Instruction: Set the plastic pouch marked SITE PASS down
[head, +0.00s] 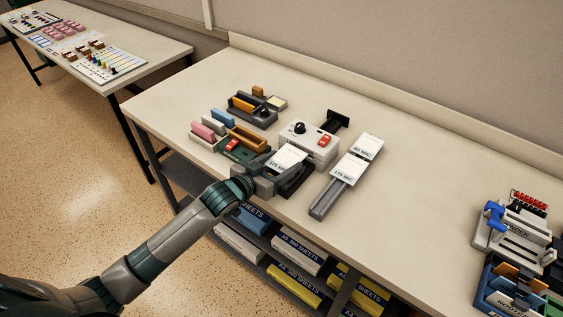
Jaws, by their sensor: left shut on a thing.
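My left gripper (274,172) reaches in over the front edge of the main table and is shut at a white pouch (287,158). The pouch shows just beyond the fingers, in front of a white machine (309,139) with a black knob and a red switch. Its marking is too small to read, so I cannot confirm SITE PASS. A dark tray (298,180) lies beside the fingers, partly hidden by them. I cannot tell whether the pouch touches the tray or the machine. My right gripper is not in view.
A grey rack (327,199) with white cards marked in MIC stands to the right. Colored blocks and a green holder (236,151) stand to the left. The table (420,190) is clear between the rack and the binder (519,227) at far right. Paper packs fill the shelf below.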

